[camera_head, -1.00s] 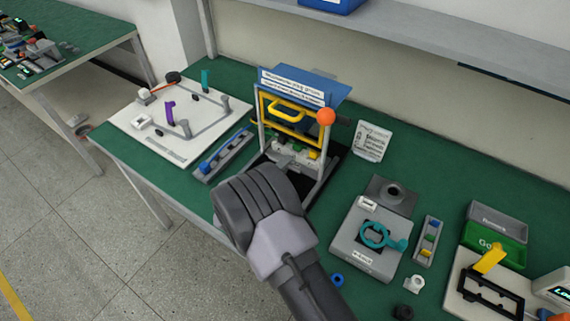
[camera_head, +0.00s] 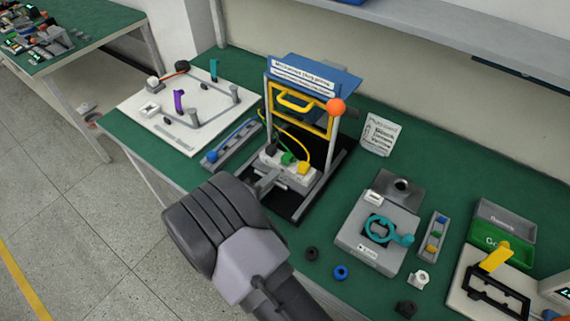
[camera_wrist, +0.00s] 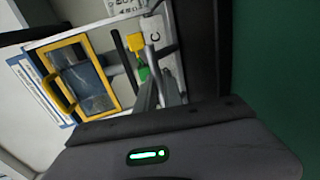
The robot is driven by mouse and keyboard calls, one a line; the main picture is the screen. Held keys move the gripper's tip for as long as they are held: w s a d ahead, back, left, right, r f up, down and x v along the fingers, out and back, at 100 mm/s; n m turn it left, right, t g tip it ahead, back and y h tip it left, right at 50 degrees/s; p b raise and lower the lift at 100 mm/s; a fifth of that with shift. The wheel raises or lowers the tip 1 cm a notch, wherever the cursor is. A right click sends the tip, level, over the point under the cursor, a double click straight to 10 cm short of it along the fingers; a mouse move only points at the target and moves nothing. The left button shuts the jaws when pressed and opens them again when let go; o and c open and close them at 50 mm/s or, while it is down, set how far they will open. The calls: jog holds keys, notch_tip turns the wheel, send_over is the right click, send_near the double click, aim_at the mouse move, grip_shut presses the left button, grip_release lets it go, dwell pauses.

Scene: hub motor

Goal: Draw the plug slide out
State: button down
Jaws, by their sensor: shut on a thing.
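The plug slide (camera_head: 286,174) is a pale grey block low in the fixture. It carries a black plug (camera_head: 271,150), a green plug (camera_head: 288,158) and a yellow plug (camera_head: 304,168). It stands out at the front of the fixture frame. My gripper (camera_wrist: 160,70) is shut at the slide's front, apparently on its grey handle; the hand hides part of the contact. In the wrist view the slide (camera_wrist: 163,38) lies just beyond the fingers, with the yellow plug (camera_wrist: 135,42) and green plug (camera_wrist: 143,73) on it.
The fixture has a yellow-handled frame (camera_head: 299,104), an orange knob (camera_head: 336,106) and a black base (camera_head: 323,185). A white wiring board (camera_head: 195,135) and grey tray (camera_head: 235,145) stand left. A grey station (camera_head: 372,245) and loose rings, one blue (camera_head: 341,272), lie right.

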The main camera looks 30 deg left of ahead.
jog(key=v, duration=0.2)
jog(key=shift+s+f, duration=0.2)
jog(key=shift+s, duration=0.1)
jog(key=c, duration=1.5)
grip_release()
jog(key=p+v, duration=0.3)
jog(key=v, duration=1.4)
jog(key=shift+s+r+p, duration=0.1)
jog(key=shift+s+p, duration=0.15)
jog(key=shift+p, duration=0.05)
